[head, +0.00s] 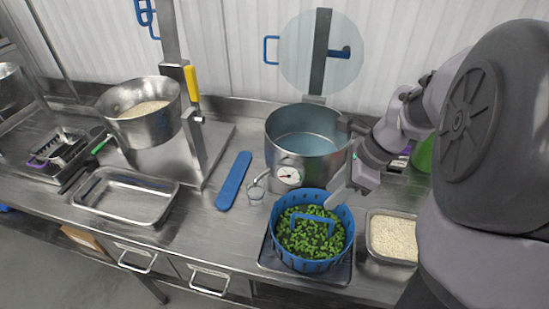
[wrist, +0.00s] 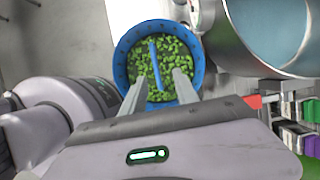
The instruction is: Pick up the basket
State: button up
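The blue basket (head: 308,265) is full of green pieces and sits on a dark tray (head: 345,274) near the front edge of the counter. Its blue handle (head: 313,220) stands across the top. My gripper (head: 333,200) is over the basket's back right side, close to the handle. In the wrist view my gripper (wrist: 160,82) is open, with two fingers apart and nothing held. The basket (wrist: 124,62) shows beyond the fingers, and its handle (wrist: 155,62) lines up with the gap between them. I cannot tell whether the fingertips are level with the handle.
A steel pot (head: 285,147) with liquid and a dial stands right behind the basket. A container of rice (head: 394,238) is to its right. A blue flat bar (head: 234,181), an empty steel tray (head: 127,196) and a rice hopper (head: 146,127) are to the left.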

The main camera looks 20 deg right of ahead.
aim_at(312, 218)
jog(key=b+x, duration=0.1)
jog(key=x, duration=0.1)
jog(key=b+x, duration=0.1)
jog(key=x, duration=0.2)
jog(key=b+x, duration=0.1)
jog(key=x, duration=0.1)
jog(key=shift+s+f, duration=0.3)
jog(key=shift+f, duration=0.05)
jog(key=shift+w+a+f, duration=0.25)
jog(key=shift+a+f, duration=0.1)
jog(key=shift+f, duration=0.25)
jog(key=b+x, duration=0.1)
jog(key=x, duration=0.1)
jog(key=s+b+x, duration=0.1)
jog(key=b+x, duration=0.1)
jog(key=shift+w+a+f, duration=0.15)
jog(key=shift+a+f, duration=0.05)
jog(key=shift+f, duration=0.05)
jog(key=shift+w+a+f, duration=0.1)
jog(key=shift+w+f, duration=0.1)
jog(key=shift+f, duration=0.05)
jog(key=shift+r, duration=0.15)
jog(key=shift+f, duration=0.25)
